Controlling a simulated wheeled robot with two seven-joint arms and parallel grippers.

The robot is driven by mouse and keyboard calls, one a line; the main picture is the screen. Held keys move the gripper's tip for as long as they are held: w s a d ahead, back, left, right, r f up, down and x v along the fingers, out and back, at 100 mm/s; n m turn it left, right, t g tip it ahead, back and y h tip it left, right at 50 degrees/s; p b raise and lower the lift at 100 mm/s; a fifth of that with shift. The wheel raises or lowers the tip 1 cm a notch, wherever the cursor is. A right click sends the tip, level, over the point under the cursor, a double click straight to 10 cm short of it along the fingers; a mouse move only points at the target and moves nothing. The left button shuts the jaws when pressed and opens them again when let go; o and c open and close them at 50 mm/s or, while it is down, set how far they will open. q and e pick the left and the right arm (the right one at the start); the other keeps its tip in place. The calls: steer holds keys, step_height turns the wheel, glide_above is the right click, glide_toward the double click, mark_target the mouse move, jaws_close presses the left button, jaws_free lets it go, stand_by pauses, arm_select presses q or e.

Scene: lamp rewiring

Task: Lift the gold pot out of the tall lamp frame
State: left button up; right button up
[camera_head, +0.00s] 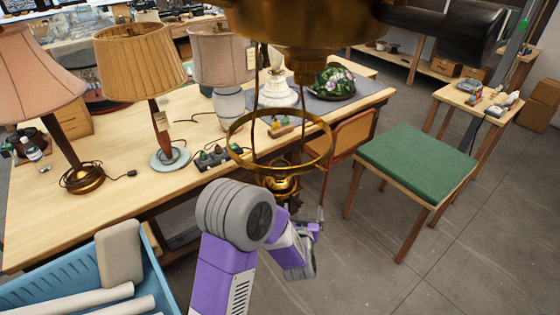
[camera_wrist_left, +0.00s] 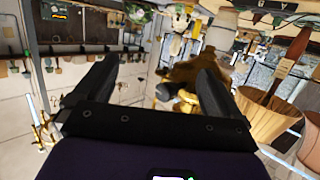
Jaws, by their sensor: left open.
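The tall lamp frame shows in the head view as a gold ring (camera_head: 232,150) with thin rods. A large gold body (camera_head: 305,22) hangs above the ring, cut off by the top edge. A smaller gold part (camera_head: 283,186) sits low inside the frame; I cannot tell which of these is the pot. My left gripper (camera_head: 320,220) is low, beside and below the ring, mostly behind my purple arm. In the left wrist view its jaws (camera_wrist_left: 152,85) are open and empty, with a gold shape (camera_wrist_left: 190,72) beyond them, apart. My right gripper is not in view.
A wooden workbench (camera_head: 110,215) holds several shaded lamps at left. A green-topped stool (camera_head: 415,160) stands at right. A blue bin (camera_head: 60,290) with pale rolls is at lower left. Bare floor (camera_head: 370,275) lies at lower right.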

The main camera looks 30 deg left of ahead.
arm_select(q)
steer(key=r+y, duration=0.1)
steer(key=r, duration=0.2)
steer(key=a+r+p, duration=0.1)
steer(key=r, duration=0.2)
steer(key=r+n+t+y+p, duration=0.1)
steer(key=r, duration=0.3)
steer(key=shift+w+a+y, duration=0.1)
steer(key=shift+a+y, duration=0.2)
steer(key=shift+a, duration=0.1)
steer(key=n+y, duration=0.1)
steer(key=y, duration=0.1)
glide_toward(279, 165)
steer(key=w, duration=0.1)
steer(key=w+a+r, duration=0.1)
steer(key=w, duration=0.1)
steer(key=shift+a+r+g, duration=0.1)
steer(key=shift+a+g, duration=0.1)
steer(key=shift+g, duration=0.2)
steer(key=p+x, duration=0.1)
steer(key=x, duration=0.6)
steer(key=shift+s+a+p, duration=0.15)
steer(key=shift+p, duration=0.2)
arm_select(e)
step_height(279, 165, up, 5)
arm_select(q)
steer(key=shift+r, duration=0.1)
steer(key=c, duration=1.7)
steer(key=shift+o, duration=0.2)
steer(key=shift+n, duration=0.3)
